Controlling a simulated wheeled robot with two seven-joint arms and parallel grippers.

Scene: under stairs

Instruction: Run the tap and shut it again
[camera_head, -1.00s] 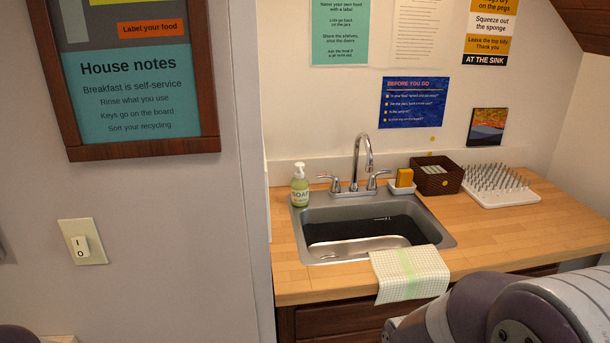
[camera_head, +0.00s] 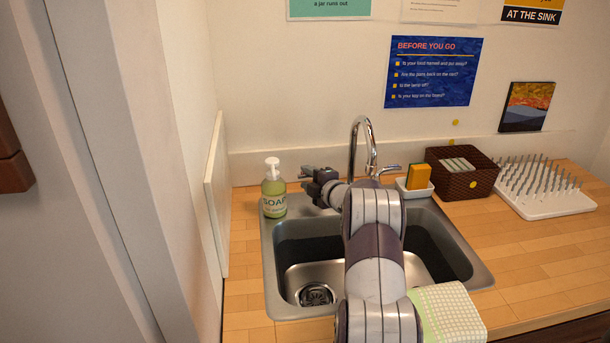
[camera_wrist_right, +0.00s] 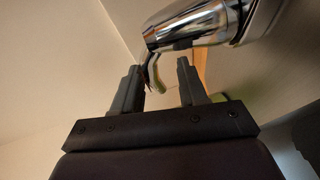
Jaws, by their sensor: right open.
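The chrome tap (camera_head: 354,150) stands behind the steel sink (camera_head: 275,275), with a tall curved spout. Its right lever (camera_head: 390,168) shows beside the spout; its left lever (camera_head: 308,169) is partly hidden by my right gripper (camera_head: 313,185). My right arm reaches over the sink, and the gripper is open at the left lever. In the right wrist view the open fingers (camera_wrist_right: 160,70) point towards a chrome part (camera_wrist_right: 185,27) of the tap just beyond their tips. I cannot tell whether they touch it. No water shows at the spout; my arm hides the space below. My left gripper is out of view.
A soap bottle (camera_head: 274,190) stands close left of my right gripper. A sponge holder (camera_head: 414,187), a brown basket (camera_head: 463,180) and a white peg rack (camera_head: 545,200) stand to the right. A checked cloth (camera_head: 450,312) hangs over the front edge. A wall edge (camera_head: 216,200) bounds the left.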

